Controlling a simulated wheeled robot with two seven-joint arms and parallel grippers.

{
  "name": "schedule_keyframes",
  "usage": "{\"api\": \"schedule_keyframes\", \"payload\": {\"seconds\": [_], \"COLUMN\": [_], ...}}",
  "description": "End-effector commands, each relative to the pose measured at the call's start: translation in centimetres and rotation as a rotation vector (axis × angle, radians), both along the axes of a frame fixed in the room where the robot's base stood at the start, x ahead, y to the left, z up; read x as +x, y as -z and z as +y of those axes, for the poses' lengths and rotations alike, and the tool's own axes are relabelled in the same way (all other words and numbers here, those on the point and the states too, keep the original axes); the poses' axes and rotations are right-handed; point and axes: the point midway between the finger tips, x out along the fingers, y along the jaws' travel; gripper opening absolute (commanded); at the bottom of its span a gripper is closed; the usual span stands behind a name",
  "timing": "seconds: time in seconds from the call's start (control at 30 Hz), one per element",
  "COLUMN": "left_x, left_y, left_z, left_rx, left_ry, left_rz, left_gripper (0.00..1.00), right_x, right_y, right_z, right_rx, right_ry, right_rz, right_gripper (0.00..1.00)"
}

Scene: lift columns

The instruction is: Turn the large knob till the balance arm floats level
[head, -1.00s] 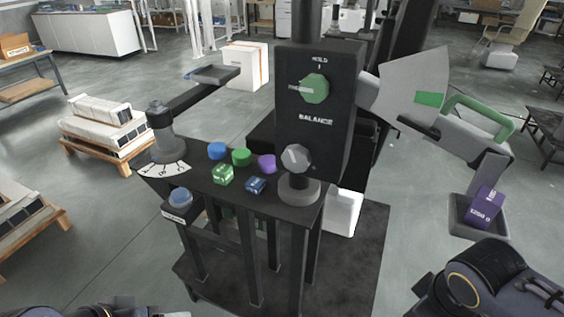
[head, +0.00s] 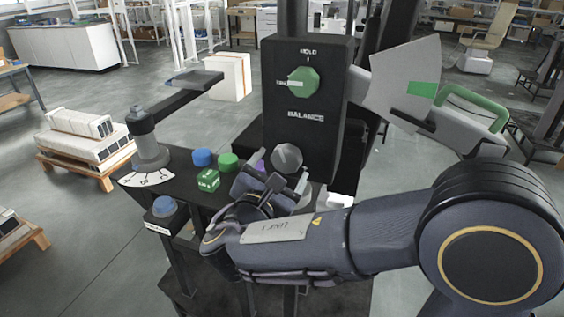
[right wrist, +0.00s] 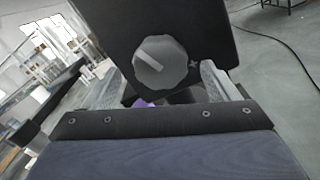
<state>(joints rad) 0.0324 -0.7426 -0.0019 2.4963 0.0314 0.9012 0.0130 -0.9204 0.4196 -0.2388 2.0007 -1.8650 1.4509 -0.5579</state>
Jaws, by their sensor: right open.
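My right gripper (head: 280,171) is open, one finger on each side of the knob; contact cannot be told. The balance arm runs behind the dark BALANCE column (head: 304,125). My left gripper is out of view.
A green knob (head: 303,82) is on the column below HOLD. A grey post (head: 147,145) with a dial and a blue button (head: 164,206) stand farther left.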

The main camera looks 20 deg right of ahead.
Motion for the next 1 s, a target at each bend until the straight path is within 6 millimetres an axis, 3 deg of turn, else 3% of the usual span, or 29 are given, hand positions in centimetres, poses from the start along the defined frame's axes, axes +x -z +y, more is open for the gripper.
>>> {"api": "schedule_keyframes", "payload": {"seconds": [0.2,0.53,0.87,1.0], "left_x": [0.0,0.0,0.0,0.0], "left_y": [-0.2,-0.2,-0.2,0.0], "left_z": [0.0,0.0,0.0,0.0], "left_rx": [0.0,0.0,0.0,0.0], "left_ry": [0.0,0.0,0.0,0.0], "left_rz": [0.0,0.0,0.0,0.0], "left_gripper": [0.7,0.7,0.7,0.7], "right_x": [1.9,2.2,2.2,2.2], "right_y": [0.0,0.1,0.1,0.1], "right_z": [-1.4,-1.5,-1.5,-1.6], "right_rx": [0.001,0.001,0.001,0.006], "right_ry": [0.002,-0.001,0.0,0.0], "right_rz": [0.002,0.002,0.002,-0.002], "right_gripper": [0.81,0.8,0.36,0.36]}}
